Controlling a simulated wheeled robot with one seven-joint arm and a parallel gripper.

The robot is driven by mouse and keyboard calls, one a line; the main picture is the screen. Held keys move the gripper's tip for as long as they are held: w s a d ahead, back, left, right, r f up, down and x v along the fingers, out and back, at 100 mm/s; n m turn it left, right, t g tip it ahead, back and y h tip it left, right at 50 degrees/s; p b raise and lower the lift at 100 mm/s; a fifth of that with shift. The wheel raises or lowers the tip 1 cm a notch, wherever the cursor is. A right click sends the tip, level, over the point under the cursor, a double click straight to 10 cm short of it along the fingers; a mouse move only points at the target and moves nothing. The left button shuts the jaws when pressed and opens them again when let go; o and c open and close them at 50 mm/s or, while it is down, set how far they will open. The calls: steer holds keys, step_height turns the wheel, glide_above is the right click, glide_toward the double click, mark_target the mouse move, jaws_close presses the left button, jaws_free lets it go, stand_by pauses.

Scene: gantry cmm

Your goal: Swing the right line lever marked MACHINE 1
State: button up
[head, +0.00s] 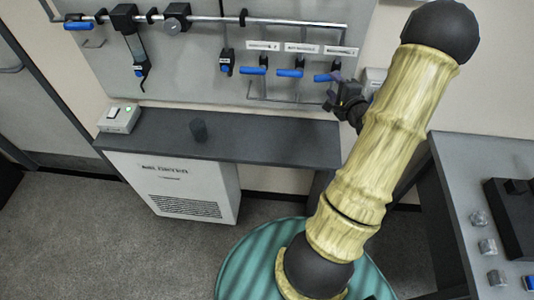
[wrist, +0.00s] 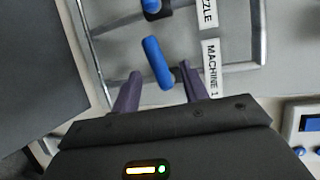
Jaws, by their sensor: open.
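The right line lever (wrist: 156,62) is a blue handle beside the white label MACHINE 1 (wrist: 211,68) in the wrist view. It also shows in the head view as the right blue handle (head: 322,78) of the row, partly hidden by my gripper (head: 335,88). In the wrist view my gripper (wrist: 160,77) is open, with its two purple fingers on either side of the lever's lower end. Gaps show between the lever and the fingers; I cannot tell whether either touches it.
Two more blue levers, the middle one (head: 289,73) and the left one (head: 253,70), hang on the grey panel (head: 200,85). A pipe frame (wrist: 240,68) runs close by the label. A dark shelf (head: 260,140) lies below the panel.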

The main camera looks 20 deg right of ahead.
steer(key=b+v, duration=0.2)
steer(key=v, duration=0.6)
steer(key=w+a+f+n+g+b, duration=0.1)
steer(key=w+a+f+n+g, duration=0.15)
steer(key=a+n, duration=0.25)
steer(key=w+a+f+n+g+b, duration=0.2)
steer(key=a+f+n+g, duration=0.15)
steer(key=a, duration=0.25)
steer(key=s+a+f+n+g+b, duration=0.1)
steer(key=s+a+n+g, duration=0.1)
steer(key=a+n, duration=0.2)
steer(key=s+a+f+n+g+y+b, duration=0.1)
steer(key=s+a+f+n+g, duration=0.1)
steer(key=a, duration=0.8)
steer(key=shift+s+n+g+b, duration=0.4)
steer(key=shift+n+g, duration=0.1)
steer(key=shift+n, duration=0.75)
